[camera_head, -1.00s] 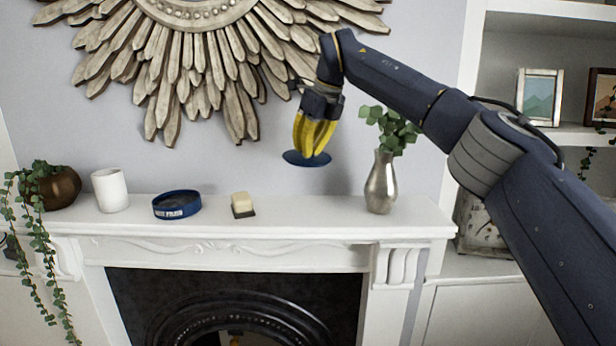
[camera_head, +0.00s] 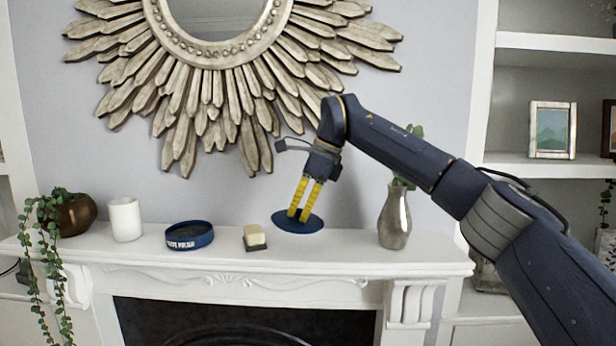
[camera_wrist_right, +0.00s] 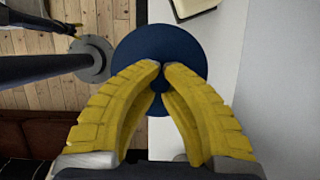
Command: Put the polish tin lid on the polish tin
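The polish tin (camera_head: 189,236) is a round, low blue tin with white lettering, upright on the mantel left of centre, its dark inside showing from above. The polish tin lid (camera_head: 313,225) is a blue disc, right of the tin and apart from it. My right gripper (camera_head: 299,214) is shut on the lid's middle and holds it at a tilt over the mantel. In the right wrist view the fingertips (camera_wrist_right: 161,70) meet over the centre of the lid (camera_wrist_right: 160,42). What seems to be my left gripper (camera_wrist_right: 68,28) shows small at that view's upper left, its fingers unclear.
A small pale block with a dark base (camera_head: 255,237) stands between tin and lid. A white cup (camera_head: 125,220) and a trailing plant in a bronze pot (camera_head: 75,214) stand at the left, a silver vase (camera_head: 395,222) at the right. A sunburst mirror (camera_head: 215,85) hangs behind.

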